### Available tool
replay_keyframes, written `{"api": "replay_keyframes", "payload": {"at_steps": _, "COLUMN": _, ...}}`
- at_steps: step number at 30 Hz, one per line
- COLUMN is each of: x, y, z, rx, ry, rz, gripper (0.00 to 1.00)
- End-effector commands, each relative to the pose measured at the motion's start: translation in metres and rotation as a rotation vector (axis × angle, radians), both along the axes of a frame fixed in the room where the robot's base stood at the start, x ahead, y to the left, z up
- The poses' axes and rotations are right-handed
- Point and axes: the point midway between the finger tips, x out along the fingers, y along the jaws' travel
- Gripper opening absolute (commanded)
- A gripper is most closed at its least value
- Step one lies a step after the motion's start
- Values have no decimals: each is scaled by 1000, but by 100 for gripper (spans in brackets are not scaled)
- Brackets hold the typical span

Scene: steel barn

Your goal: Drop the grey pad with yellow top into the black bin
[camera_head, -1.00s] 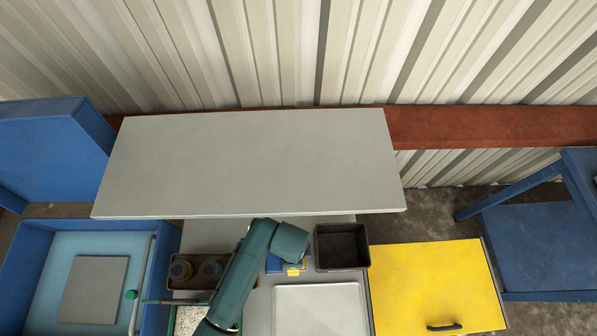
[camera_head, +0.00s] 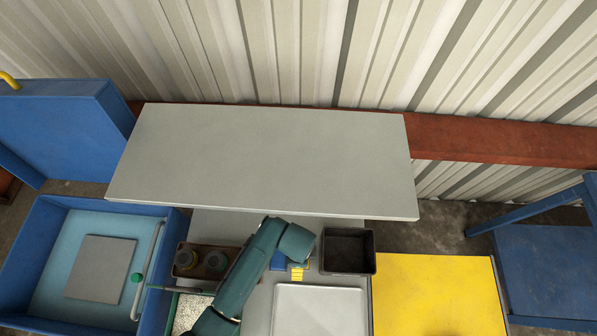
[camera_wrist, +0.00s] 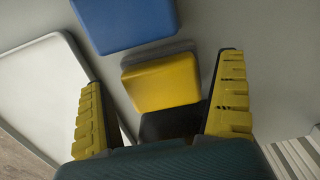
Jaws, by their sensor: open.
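The grey pad with yellow top (camera_wrist: 162,82) lies on the grey surface in the wrist view, with a grey side edge showing. My gripper (camera_wrist: 160,73) is open, with a yellow ridged finger on each side of the pad and gaps between; I cannot tell its height above the pad. A small yellow patch shows beside my arm in the head view, but I cannot tell whether it is pad or finger. The black bin (camera_head: 348,269) stands just right of my arm and looks empty.
A blue pad (camera_wrist: 125,20) lies close to the yellow one; a dark object (camera_wrist: 170,124) sits on its other side. A pale tray (camera_head: 320,308) is below the bin, a brown tray with round items (camera_head: 202,272) left. A raised grey shelf (camera_head: 265,160) spans behind.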

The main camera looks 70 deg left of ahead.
Motion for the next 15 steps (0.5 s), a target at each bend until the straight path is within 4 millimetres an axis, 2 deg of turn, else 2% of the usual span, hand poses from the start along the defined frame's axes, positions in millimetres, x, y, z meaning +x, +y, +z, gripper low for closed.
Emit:
{"api": "replay_keyframes", "payload": {"at_steps": 9, "x": 1, "y": 1, "z": 60, "rx": 4, "ry": -4, "rz": 0, "gripper": 100}}
{"api": "replay_keyframes", "payload": {"at_steps": 15, "x": 0, "y": 0, "z": 74, "rx": 1, "ry": -1, "rz": 0, "gripper": 100}}
